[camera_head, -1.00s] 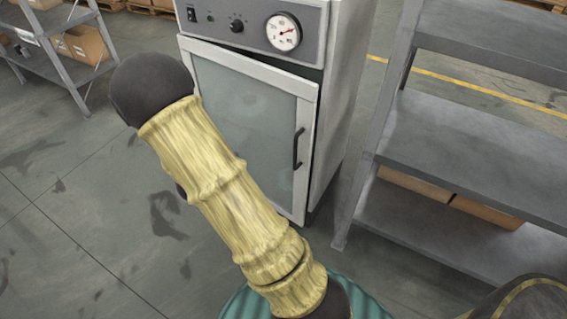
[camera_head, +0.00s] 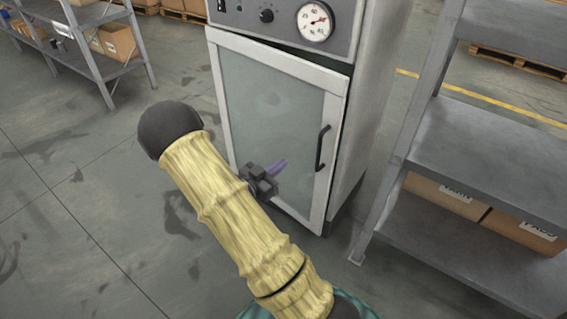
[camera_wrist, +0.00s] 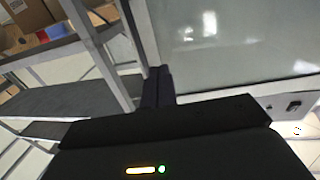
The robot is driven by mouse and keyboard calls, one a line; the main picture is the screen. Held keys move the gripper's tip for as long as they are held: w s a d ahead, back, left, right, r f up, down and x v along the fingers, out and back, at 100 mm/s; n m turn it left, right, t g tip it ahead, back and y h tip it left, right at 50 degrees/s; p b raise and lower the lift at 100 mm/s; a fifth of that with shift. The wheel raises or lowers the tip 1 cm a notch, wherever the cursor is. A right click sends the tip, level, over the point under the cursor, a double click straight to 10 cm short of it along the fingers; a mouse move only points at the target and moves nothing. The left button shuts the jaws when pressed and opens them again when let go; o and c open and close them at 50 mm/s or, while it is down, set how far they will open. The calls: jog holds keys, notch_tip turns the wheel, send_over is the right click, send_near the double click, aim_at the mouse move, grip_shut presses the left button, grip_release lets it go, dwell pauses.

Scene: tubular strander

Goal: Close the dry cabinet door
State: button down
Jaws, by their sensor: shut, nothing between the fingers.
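The dry cabinet (camera_head: 372,110) stands upright at the centre right of the head view. Its door (camera_head: 335,95) has a pale frame, a greyish glass pane and a dark handle (camera_head: 322,148) on its right side. A dark wedge-shaped gap along the top right shows that the door is slightly ajar. My gripper (camera_head: 281,165) is in front of the lower part of the pane, left of the handle; I cannot tell if it touches. In the wrist view my gripper (camera_wrist: 158,82) has its fingers together and empty, with the glass pane (camera_wrist: 235,40) beyond.
A grey metal shelf (camera_head: 490,145) with cardboard boxes (camera_head: 445,196) stands close to the cabinet's right. Another shelf (camera_head: 95,55) with boxes is at the back left. The floor left of the cabinet is clear.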

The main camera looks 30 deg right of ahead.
jog(key=b+x, duration=0.2)
jog(key=x, duration=1)
